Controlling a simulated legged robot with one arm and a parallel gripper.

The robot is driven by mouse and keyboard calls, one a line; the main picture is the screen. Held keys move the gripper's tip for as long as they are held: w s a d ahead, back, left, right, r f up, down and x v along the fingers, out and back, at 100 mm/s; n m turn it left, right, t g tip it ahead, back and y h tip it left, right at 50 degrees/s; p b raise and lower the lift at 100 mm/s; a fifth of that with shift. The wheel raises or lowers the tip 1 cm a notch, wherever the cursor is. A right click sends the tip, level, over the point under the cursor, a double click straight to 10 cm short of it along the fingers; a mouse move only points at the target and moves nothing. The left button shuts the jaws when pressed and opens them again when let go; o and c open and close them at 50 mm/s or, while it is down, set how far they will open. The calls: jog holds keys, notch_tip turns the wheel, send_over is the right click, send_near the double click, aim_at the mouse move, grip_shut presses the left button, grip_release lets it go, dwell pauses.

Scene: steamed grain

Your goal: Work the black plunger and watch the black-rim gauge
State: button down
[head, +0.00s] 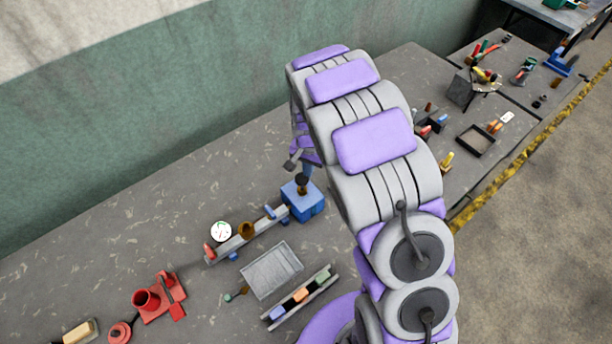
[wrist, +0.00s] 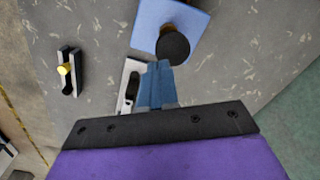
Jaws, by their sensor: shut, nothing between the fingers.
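The black plunger (head: 302,181) stands on top of a blue block (head: 306,206) on the bench. My gripper (head: 307,170) is just above and beside the plunger. In the wrist view, my blue fingers (wrist: 155,66) are closed together, empty, close to the knob; I cannot tell whether they touch it.
A brass-coloured round part (head: 246,230) sits on the rail by the gauge. A grey tray (head: 271,270) and a rack of coloured blocks (head: 301,297) lie in front. A red fixture (head: 160,297) stands at the left. The bench behind the rail is clear.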

aim_at(304, 178)
jog(key=shift+a+f, duration=0.2)
jog(key=shift+a, duration=1.75)
jog(key=shift+f, duration=0.1)
jog(key=d, duration=0.1)
jog(key=d+f, duration=0.1)
jog(key=shift+d, duration=0.3)
jog(key=shift+d+f, duration=0.15)
jog(key=shift+d, duration=0.2)
jog(key=shift+f+b, duration=0.15)
jog(key=shift+b, duration=0.15)
jog(key=shift+a+f, duration=0.45)
jog(key=shift+a, duration=0.2)
jog(key=shift+a+f, duration=0.4)
jog(key=shift+a, duration=0.25)
jog(key=shift+a+f, duration=0.1)
jog(key=shift+f, duration=0.25)
jog(key=shift+d+f+b, duration=0.15)
jog(key=shift+d+b, duration=0.15)
jog(key=shift+d, duration=0.35)
jog(key=shift+d+r, duration=0.25)
jog(key=shift+r, duration=0.3)
jog(key=shift+a+r+p, duration=0.25)
jog(key=shift+r+p, duration=0.05)
jog(key=shift+r, duration=0.85)
jog(key=shift+a+r+p, duration=0.2)
jog(key=shift+r+p, duration=0.1)
jog(key=shift+r, duration=1.5)
jog(key=shift+d+r, duration=0.2)
jog(key=shift+r, duration=0.15)
